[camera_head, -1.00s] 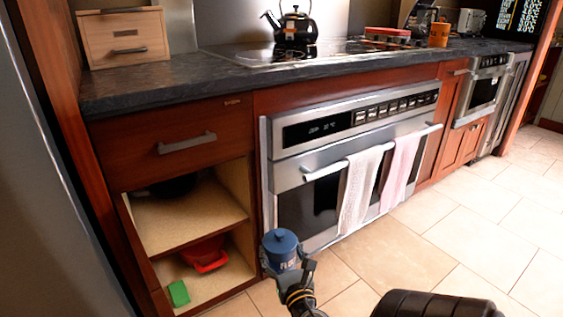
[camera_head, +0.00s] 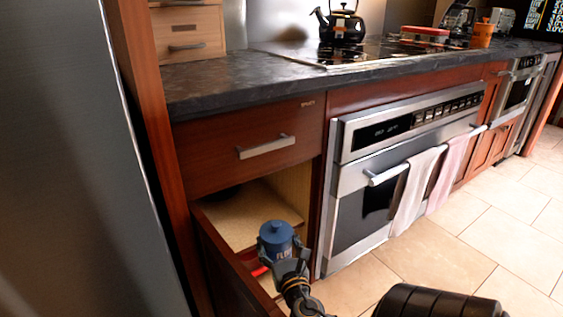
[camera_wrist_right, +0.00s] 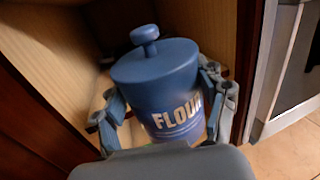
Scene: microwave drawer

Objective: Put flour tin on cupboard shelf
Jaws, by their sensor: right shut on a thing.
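The blue flour tin (camera_head: 276,238), with a knobbed lid, is held upright in my right gripper (camera_head: 290,266). In the right wrist view the tin (camera_wrist_right: 160,88) reads "FLOUR" and sits between the two fingers of the gripper (camera_wrist_right: 166,108), which touch its sides. In the head view the tin is in front of the open cupboard and overlaps the cupboard shelf (camera_head: 232,214); I cannot tell if it is inside the opening. The lower compartment is mostly hidden by the tin and the open door. My left gripper does not show.
The open cupboard door (camera_head: 228,272) stands to the left of the tin. A dark item sits at the back of the shelf. A red item (camera_head: 258,270) shows partly below. A drawer (camera_head: 250,148) is above, and the oven (camera_head: 360,200) with towels is to the right.

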